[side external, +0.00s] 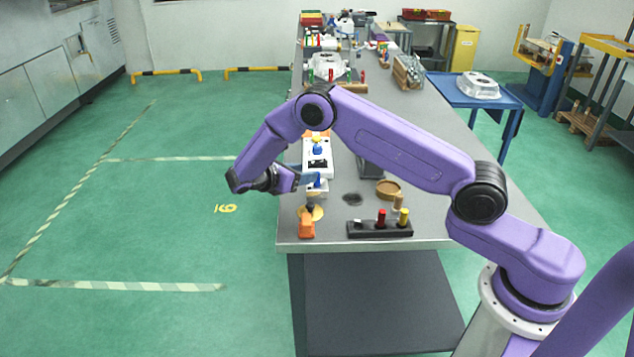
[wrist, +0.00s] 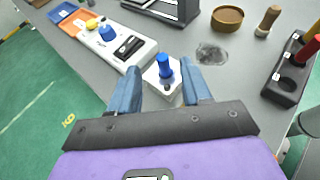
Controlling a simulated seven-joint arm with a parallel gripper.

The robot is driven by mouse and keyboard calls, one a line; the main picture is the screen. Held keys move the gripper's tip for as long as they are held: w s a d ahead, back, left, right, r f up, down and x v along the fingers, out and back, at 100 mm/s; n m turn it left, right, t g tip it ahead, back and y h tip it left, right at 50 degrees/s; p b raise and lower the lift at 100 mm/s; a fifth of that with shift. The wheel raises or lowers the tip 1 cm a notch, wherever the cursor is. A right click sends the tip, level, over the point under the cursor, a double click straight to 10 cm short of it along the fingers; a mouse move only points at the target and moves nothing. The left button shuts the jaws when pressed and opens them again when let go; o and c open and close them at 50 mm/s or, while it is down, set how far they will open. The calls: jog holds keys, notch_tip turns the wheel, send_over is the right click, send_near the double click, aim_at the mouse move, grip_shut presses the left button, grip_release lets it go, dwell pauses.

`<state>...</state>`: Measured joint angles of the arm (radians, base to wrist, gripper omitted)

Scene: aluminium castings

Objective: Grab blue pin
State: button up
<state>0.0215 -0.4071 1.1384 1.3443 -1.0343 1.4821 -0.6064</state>
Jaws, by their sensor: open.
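The blue pin (wrist: 163,66) stands upright on a small white block (wrist: 163,92) on the grey bench. In the side view the pin (side external: 317,183) shows small beside the fingers. My gripper (wrist: 165,74) is open, with one blue finger on the left of the pin and block and one on the right. Gaps show between fingers and pin, and nothing is held. In the side view my gripper (side external: 308,179) reaches in from the left at about the pin's height. Whether a finger touches the block cannot be told.
A black rack (side external: 365,229) with red and yellow pins and open holes stands to the right. A wooden bowl (side external: 388,190) and a wooden peg (wrist: 268,20) are behind it. A white tray (wrist: 104,48) is close on the left. An orange object (side external: 307,226) sits near the front edge.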

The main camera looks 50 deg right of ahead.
aim_at(317, 182)
jog(key=shift+x, duration=3.2)
jog(key=shift+s+f, duration=0.15)
jog(key=shift+f, duration=0.05)
jog(key=shift+c, duration=0.3)
grip_shut()
